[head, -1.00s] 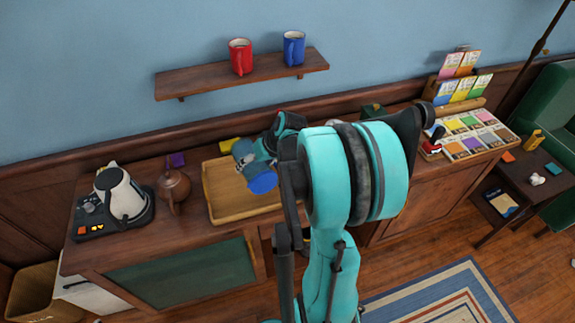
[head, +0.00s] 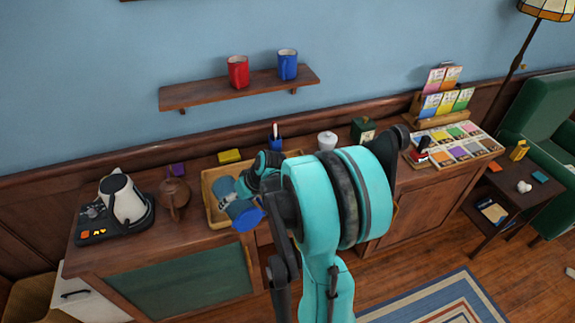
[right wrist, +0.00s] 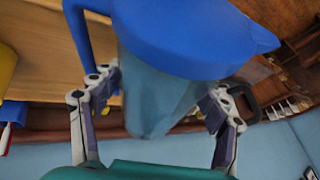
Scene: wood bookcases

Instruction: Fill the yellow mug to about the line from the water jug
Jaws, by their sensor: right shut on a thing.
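The water jug (head: 229,193) has a see-through blue-grey body and a solid blue rim. It is tilted over the wooden tray in the head view, rim towards the front. My right gripper (head: 254,178) is shut on the jug. In the right wrist view the jug (right wrist: 165,95) sits between the fingers (right wrist: 158,97), its blue rim and handle at the top. A yellow patch at the left edge of the right wrist view is too cut off to name. My left gripper is not in view.
The wooden tray (head: 212,212) lies under the jug. A brown teapot (head: 174,193) and a kettle (head: 122,198) on its base stand to the left. Red (head: 238,72) and blue (head: 287,65) mugs stand on the shelf.

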